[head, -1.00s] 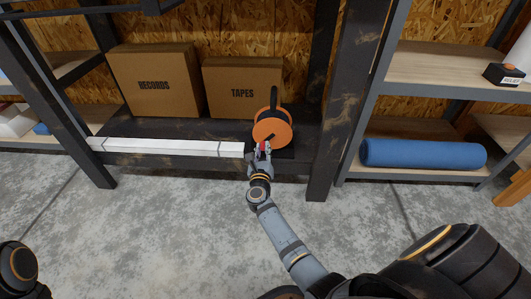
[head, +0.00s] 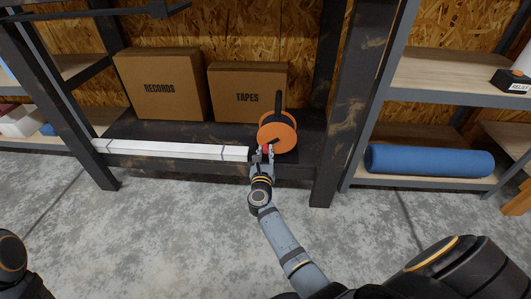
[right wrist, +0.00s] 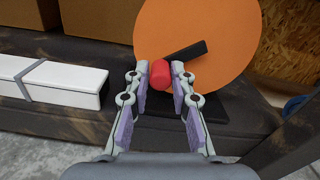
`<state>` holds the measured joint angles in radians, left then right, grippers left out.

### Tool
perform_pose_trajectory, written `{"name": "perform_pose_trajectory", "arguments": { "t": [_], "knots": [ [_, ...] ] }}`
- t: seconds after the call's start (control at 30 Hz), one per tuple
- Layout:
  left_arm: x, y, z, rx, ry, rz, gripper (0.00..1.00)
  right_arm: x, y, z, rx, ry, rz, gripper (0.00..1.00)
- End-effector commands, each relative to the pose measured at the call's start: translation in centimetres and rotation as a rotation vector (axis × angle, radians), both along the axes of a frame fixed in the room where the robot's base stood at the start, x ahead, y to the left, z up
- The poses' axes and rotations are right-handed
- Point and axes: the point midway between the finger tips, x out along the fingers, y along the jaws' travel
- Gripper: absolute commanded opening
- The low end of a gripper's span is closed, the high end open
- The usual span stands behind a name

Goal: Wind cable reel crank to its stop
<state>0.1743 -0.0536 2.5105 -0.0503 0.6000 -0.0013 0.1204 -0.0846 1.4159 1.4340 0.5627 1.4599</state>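The cable reel (head: 278,132) has an orange disc face and a black handle on top, and stands on the dark shelf at the front edge. In the right wrist view, the orange disc (right wrist: 222,72) fills the upper right. A short black crank arm (right wrist: 187,51) crosses it, with a red knob (right wrist: 160,75) at its lower left end. My right gripper (right wrist: 160,78) has its fingertips on both sides of the red knob, close against it. In the head view, my right gripper (head: 265,153) is at the disc's lower left. My left gripper is not visible.
Cartons marked RECORDS (head: 160,88) and TAPES (head: 247,96) stand behind and left of the reel. A long white bar (head: 175,149) lies along the shelf front, left of the gripper. A dark post (head: 340,110) rises to the right. A blue roll (head: 430,161) lies beyond it.

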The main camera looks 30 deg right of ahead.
Motion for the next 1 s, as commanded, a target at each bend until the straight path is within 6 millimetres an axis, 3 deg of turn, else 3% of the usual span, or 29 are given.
{"name": "perform_pose_trajectory", "arguments": {
  "t": [0.13, 0.47, 0.8, 1.0],
  "knots": [
    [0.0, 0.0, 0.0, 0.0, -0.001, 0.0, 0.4, 0.0, 0.0, 0.0, 0.0, 0.0, 0.0, 0.45],
    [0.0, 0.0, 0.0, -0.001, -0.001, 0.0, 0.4, 0.0, 0.0, 0.5, -0.001, -0.002, -0.002, 0.45],
    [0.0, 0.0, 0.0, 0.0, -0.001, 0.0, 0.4, 0.0, 0.0, 7.3, 0.003, -0.005, -0.001, 0.45],
    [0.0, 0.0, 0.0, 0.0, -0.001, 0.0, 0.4, 0.0, 0.0, 9.7, 0.001, -0.002, -0.001, 0.45]
  ]
}}
